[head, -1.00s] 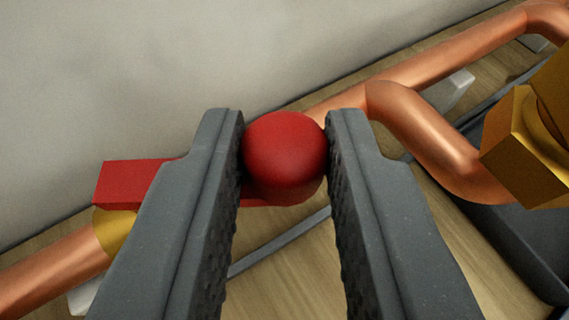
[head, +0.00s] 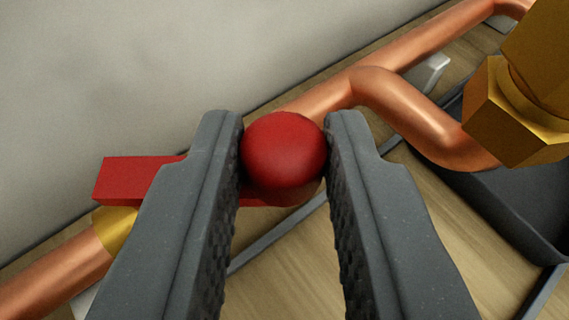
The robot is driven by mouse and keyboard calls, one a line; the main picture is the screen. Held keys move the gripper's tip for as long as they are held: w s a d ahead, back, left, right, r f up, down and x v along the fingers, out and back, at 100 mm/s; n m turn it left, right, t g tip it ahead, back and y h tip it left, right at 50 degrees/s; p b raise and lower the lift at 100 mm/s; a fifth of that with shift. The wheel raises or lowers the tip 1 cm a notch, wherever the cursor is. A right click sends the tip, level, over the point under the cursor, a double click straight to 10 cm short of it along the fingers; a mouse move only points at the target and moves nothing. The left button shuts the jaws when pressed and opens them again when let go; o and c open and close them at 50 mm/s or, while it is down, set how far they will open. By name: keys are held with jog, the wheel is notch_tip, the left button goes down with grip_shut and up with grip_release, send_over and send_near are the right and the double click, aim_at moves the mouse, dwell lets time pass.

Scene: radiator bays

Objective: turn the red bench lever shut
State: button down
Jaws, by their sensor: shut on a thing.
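The red bench lever (head: 138,180) shows in the head view, left of centre, with a round red knob (head: 283,150) at its near end. My gripper (head: 284,140) is shut on the knob, one finger on each side. The left finger hides part of the lever's bar. A brass collar (head: 115,229) sits just under the lever's left end, on the copper pipe (head: 55,272). The valve body under the lever is mostly hidden.
A copper pipe (head: 415,115) runs behind the knob to the upper right, with a bent branch to a brass hex fitting (head: 500,110). A pale wall (head: 150,70) stands behind. A dark tray (head: 510,205) lies at the right on the wooden surface (head: 410,225).

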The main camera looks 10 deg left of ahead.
jog(key=c, duration=1.2)
grip_release()
jog(key=shift+c, duration=0.2)
jog(key=shift+s, duration=0.15)
jog(key=v, duration=1.3)
jog(key=shift+s+b, duration=0.3)
jog(key=shift+b, duration=0.1)
jog(key=shift+r, duration=0.1)
